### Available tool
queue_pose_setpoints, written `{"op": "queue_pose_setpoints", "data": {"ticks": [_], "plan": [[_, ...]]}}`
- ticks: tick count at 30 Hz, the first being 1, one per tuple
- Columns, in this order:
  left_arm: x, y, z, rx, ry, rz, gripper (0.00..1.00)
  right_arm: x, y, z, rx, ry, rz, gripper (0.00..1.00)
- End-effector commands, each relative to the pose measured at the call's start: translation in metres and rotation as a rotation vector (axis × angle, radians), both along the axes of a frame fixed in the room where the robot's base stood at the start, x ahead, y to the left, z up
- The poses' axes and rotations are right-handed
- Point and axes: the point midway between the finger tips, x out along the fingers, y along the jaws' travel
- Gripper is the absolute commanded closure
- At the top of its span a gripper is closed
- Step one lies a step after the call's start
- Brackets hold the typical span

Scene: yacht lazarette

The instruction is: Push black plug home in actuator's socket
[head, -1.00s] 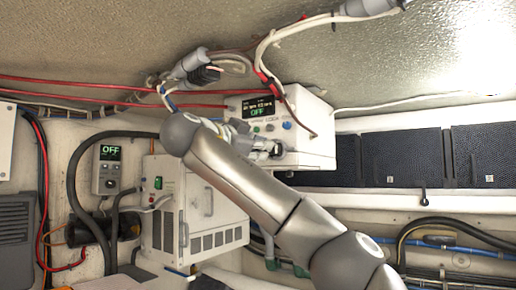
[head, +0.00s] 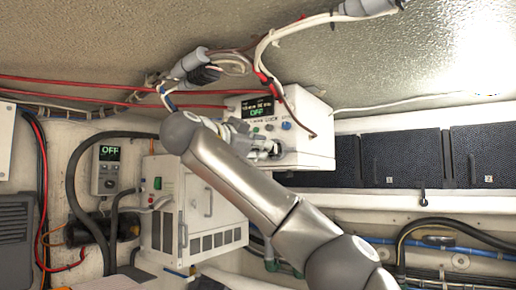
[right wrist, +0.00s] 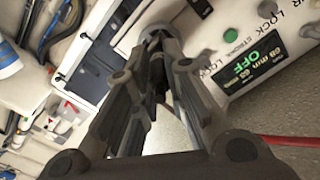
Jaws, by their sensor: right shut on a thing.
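The white actuator box (head: 318,140) with a small lit screen (head: 257,108) reading OFF is fixed to the wall. It also shows in the right wrist view (right wrist: 245,85), with the screen reading 68 mm. My right gripper (head: 268,151) is at the box's front, and its fingers look nearly together. In the right wrist view the gripper (right wrist: 158,50) is shut on a dark piece, seemingly the black plug (right wrist: 157,72), mostly hidden between the fingers. A grey round part (right wrist: 146,37) lies just beyond the tips; how far the plug is in its socket is hidden. My left gripper is out of view.
A grey cylinder with a black ribbed connector (head: 205,74) and white cables hang above left of the box. Red cables (head: 90,80) run along the wall. A white vented cabinet (head: 215,215) stands below left. Dark panels (head: 400,158) line the right wall.

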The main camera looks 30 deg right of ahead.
Motion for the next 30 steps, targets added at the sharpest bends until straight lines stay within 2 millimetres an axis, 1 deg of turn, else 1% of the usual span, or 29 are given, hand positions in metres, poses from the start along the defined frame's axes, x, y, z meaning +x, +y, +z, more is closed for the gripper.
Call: {"op": "queue_pose_setpoints", "data": {"ticks": [6, 20, 30], "plan": [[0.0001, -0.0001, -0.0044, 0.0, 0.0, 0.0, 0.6, 0.0003, -0.0001, -0.0011, 0.001, 0.0, 0.001, 1.0], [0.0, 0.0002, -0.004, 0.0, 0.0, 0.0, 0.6, 0.0001, 0.0001, 0.0, 0.0, 0.0, 0.0, 1.0], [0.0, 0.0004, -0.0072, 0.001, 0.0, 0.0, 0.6, 0.0005, 0.0004, -0.0003, 0.0, 0.001, 0.0, 1.0]]}}
